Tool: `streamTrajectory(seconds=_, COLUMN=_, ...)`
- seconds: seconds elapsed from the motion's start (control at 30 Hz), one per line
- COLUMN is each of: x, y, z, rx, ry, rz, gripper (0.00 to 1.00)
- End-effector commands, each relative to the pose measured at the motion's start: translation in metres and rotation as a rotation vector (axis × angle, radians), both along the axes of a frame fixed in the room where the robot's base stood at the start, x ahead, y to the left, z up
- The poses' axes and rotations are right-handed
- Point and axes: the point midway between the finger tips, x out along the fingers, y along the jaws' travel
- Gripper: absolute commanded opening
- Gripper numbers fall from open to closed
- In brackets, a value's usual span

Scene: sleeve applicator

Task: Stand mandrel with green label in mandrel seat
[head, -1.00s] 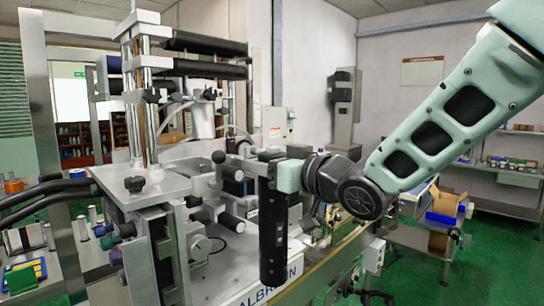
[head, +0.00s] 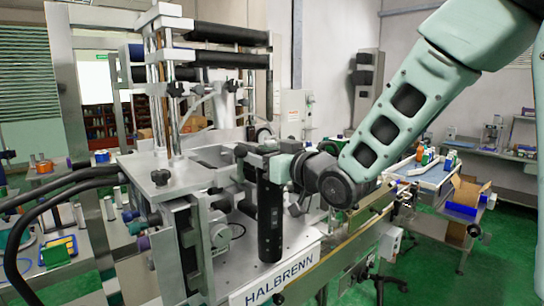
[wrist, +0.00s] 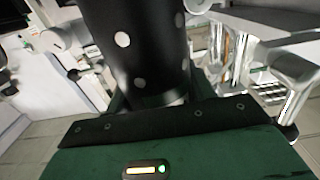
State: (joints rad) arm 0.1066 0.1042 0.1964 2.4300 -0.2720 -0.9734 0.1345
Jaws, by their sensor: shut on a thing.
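A long black cylinder, which I take to be the mandrel (head: 270,222), hangs roughly upright in front of the machine in the head view. In the wrist view the mandrel (wrist: 135,45) is large and close, black with pale round spots. My gripper (head: 270,165) reaches in from the right and is shut on it near its upper end. The gripper's dark green body (wrist: 180,155) fills the bottom of the wrist view. I cannot make out a green label for certain. I cannot pick out the mandrel seat among the machine's parts.
The metal machine (head: 185,180), with posts, black rollers and knobs, stands close behind and left of the mandrel. Its HALBRENN plate (head: 282,275) is below right. Black hoses (head: 60,190) curve at left. A bench with boxes (head: 440,180) and green floor lie right.

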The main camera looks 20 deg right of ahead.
Motion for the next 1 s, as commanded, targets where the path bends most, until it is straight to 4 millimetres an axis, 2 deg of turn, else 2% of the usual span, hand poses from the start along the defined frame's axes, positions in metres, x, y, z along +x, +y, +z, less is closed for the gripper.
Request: streamTrajectory(seconds=1.0, x=0.072, y=0.024, z=0.001, rx=0.001, ry=-0.004, rz=0.001, gripper=0.0)
